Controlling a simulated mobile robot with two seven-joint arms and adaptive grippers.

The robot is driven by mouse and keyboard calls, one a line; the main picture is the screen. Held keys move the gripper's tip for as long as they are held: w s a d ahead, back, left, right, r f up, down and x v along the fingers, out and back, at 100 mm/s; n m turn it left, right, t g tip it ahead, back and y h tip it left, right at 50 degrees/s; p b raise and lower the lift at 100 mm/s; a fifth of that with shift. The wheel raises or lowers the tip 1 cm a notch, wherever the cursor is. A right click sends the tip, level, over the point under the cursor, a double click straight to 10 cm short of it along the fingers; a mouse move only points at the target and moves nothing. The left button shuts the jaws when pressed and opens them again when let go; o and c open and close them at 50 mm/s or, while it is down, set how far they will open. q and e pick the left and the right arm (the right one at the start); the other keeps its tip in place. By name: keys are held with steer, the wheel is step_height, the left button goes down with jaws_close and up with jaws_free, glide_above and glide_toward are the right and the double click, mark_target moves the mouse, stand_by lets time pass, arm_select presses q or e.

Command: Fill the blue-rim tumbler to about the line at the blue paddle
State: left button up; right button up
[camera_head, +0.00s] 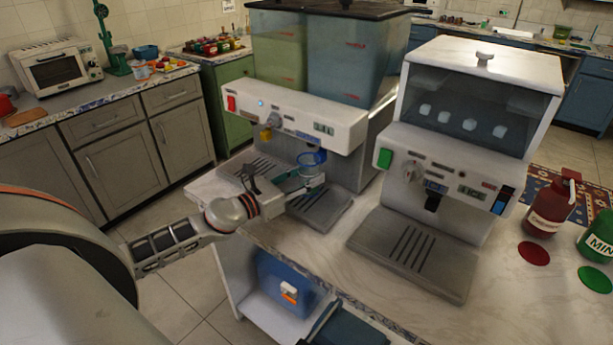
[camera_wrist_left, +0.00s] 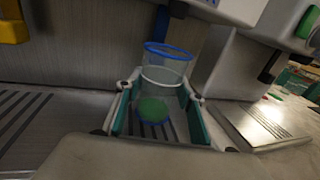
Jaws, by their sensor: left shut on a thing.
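The clear blue-rim tumbler (camera_head: 312,173) is upright at the right-hand spout of the two-tank dispenser (camera_head: 290,115). In the left wrist view the tumbler (camera_wrist_left: 162,76) shows a pale line around its wall and a green patch at its bottom; I cannot tell whether that is liquid. My left gripper (camera_wrist_left: 157,112) is shut on it, teal pads on both sides. The blue paddle (camera_wrist_left: 161,24) hangs just behind the rim; I cannot tell whether they touch. The yellow paddle (camera_head: 266,134) is to the left. My right gripper is out of view.
A second dispenser (camera_head: 420,175) with white lumps in its hopper stands to the right. Red (camera_head: 545,208) and green (camera_head: 598,240) bottles and matching discs are at the far right. Drip trays lie below the spouts. The counter between the machines is mostly clear.

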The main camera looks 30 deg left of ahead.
mark_target(304, 181)
arm_select(q)
steer(key=shift+w, duration=0.25)
steer(key=shift+w, duration=0.35)
steer(key=shift+w+d, duration=0.1)
steer(key=shift+w, duration=0.15)
stand_by(3.6)
steer(key=shift+d+v, duration=0.2)
steer(key=shift+v, duration=0.6)
steer(key=shift+d+v, duration=0.15)
steer(key=shift+v, duration=0.7)
steer(key=shift+d+v, duration=0.2)
steer(key=shift+v, duration=0.6)
steer(key=shift+s, duration=0.2)
steer(key=shift+s+f+b, duration=0.1)
steer(key=shift+s+b, duration=0.2)
steer(key=shift+b, duration=0.05)
steer(key=v, duration=0.2)
steer(key=d+b+v, duration=0.1)
steer(key=v, duration=0.2)
steer(key=b+v, duration=0.1)
steer(key=v, duration=0.2)
steer(key=shift+s+d, duration=0.3)
steer(key=shift+d, duration=0.1)
steer(key=shift+s, duration=0.55)
